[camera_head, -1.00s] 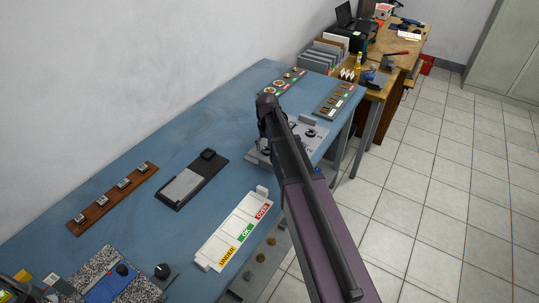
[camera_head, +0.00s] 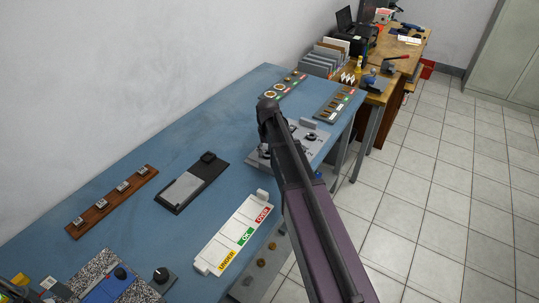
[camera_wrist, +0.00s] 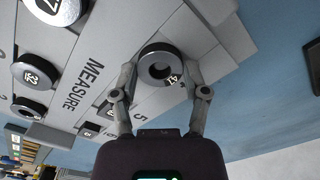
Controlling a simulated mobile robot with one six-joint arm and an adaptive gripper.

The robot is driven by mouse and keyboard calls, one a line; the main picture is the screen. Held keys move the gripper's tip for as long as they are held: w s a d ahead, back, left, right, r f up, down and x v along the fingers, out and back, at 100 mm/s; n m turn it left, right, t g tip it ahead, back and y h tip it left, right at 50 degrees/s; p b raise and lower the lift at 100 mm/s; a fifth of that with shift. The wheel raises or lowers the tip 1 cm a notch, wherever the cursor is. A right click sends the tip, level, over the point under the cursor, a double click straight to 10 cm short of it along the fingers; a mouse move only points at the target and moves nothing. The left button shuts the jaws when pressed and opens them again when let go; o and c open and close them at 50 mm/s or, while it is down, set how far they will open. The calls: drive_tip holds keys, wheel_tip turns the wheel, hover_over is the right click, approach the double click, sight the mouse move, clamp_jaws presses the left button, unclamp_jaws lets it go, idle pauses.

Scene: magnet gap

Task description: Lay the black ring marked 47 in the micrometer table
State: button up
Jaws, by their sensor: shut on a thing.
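My gripper (camera_wrist: 161,66) is shut on a black ring (camera_wrist: 149,54), one finger on each side of it. The ring has a pale mark that looks like an upside-down 47, too small to be sure. The ring is over a grey plate (camera_wrist: 112,28) lettered MEASURE; I cannot tell whether it touches the plate. In the head view my arm hides the gripper and the held ring, and covers part of a grey fixture (camera_head: 323,128) near the table's right edge. I cannot tell which part is the micrometer table.
Other dark numbered rings (camera_wrist: 28,72) sit on the plate to the left in the wrist view. On the blue table (camera_head: 120,225) are a white tray marked UNDER, OK, OVER (camera_head: 212,256), a black stand (camera_head: 172,204) and a wooden rack (camera_head: 103,206). Boards (camera_head: 338,101) lie at the far end.

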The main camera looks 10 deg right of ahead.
drive_tip(key=shift+r+p, duration=2.45)
drive_tip(key=shift+r, duration=0.05)
drive_tip(key=shift+a, duration=0.15)
